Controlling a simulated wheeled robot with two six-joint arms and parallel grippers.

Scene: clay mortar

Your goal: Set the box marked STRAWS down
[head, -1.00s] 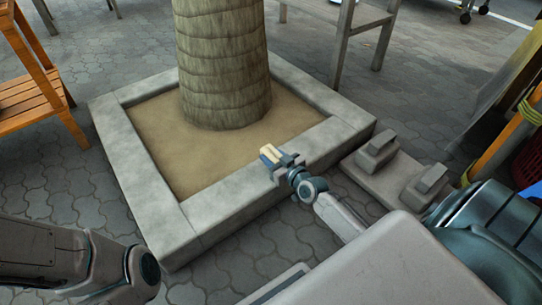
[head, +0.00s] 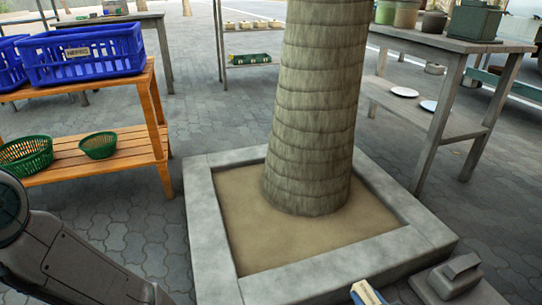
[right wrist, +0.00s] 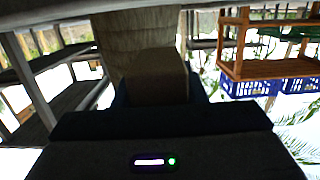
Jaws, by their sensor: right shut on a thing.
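The box (head: 369,292) shows as a small cream block at the bottom edge of the head view, and no marking on it can be read. My right gripper (head: 361,294) is shut on it, with a blue finger along its side. They are in front of the tree planter's stone rim, near its right corner. In the right wrist view the box (right wrist: 158,75) is a dark brown block between the two dark fingers of the right gripper (right wrist: 158,97). My left arm enters at the left of the head view, but its gripper is out of view.
A stone planter (head: 214,235) surrounds a thick trunk (head: 314,110). An orange shelf (head: 105,155) at left holds blue crates (head: 85,55) and green baskets (head: 98,145). A grey table (head: 450,42) stands at right. A concrete block (head: 458,280) lies near the gripper. Paving between is clear.

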